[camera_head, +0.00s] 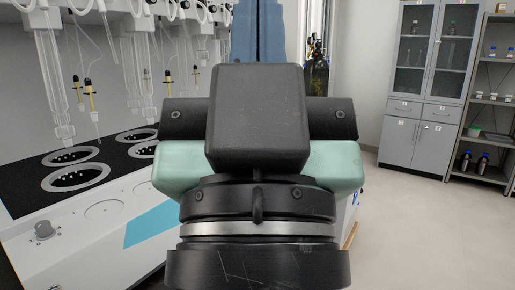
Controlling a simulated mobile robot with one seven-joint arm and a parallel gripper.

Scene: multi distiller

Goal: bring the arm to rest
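My gripper (258,32) fills the middle of the head view, seen from behind along my wrist. A black wrist flange with a silver ring is nearest the camera. Beyond it are a teal body and a black block with a crossbar. Blue-grey parts rise beyond the block and are cut off by the top edge. The fingertips are not clearly visible, so I cannot tell whether they are apart or hold anything.
A multi distiller (75,222) with round heater wells and hanging glassware stands close at left; my wrist overlaps its right end in the picture. A grey cabinet (417,142) and a shelf rack (486,128) stand at back right. The floor (430,235) at right is clear.

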